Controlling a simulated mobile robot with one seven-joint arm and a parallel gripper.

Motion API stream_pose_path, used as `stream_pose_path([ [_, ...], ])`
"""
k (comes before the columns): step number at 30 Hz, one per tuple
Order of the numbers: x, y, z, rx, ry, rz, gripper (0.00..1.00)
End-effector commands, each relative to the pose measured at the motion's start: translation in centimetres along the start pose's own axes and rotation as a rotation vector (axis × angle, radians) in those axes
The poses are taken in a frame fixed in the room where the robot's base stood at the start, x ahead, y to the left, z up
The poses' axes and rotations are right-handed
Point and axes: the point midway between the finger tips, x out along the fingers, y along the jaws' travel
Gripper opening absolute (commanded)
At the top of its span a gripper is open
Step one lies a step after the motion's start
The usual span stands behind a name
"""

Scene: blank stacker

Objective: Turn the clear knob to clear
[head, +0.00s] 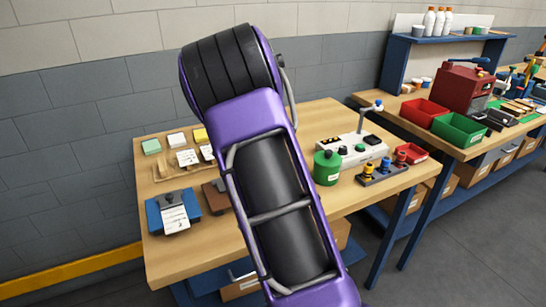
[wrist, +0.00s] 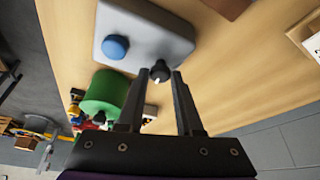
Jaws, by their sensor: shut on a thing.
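In the wrist view, a light grey box (wrist: 168,37) on the wooden table carries a round blue button (wrist: 115,47) and a small black knob (wrist: 160,71) with a white pointer mark. The knob is at the box's edge nearest my gripper. My gripper (wrist: 160,74) has its two dark fingertips on either side of this knob and is shut on it. No label by the knob can be read. In the head view my purple arm hides my gripper, and I cannot make out this box there.
A green canister (head: 327,168) stands right of my arm, near a panel (head: 348,150) with knobs and a lever. A blue clipboard stand (head: 158,218) and coloured note pads (head: 176,140) lie left on the wooden table (head: 215,250). A red bin (head: 425,113) sits on another bench.

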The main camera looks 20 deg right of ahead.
Motion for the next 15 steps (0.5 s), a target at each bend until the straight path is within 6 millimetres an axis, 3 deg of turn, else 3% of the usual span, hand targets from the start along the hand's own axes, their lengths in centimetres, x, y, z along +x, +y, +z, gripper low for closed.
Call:
stream_pose_path([
  [12, 0.00, -0.03, 0.03, 0.008, -0.001, 0.001, 0.00],
  [13, 0.00, -0.03, 0.03, 0.008, -0.001, 0.001, 0.38],
  [15, 0.01, -0.03, 0.03, 0.007, -0.001, 0.001, 0.51],
])
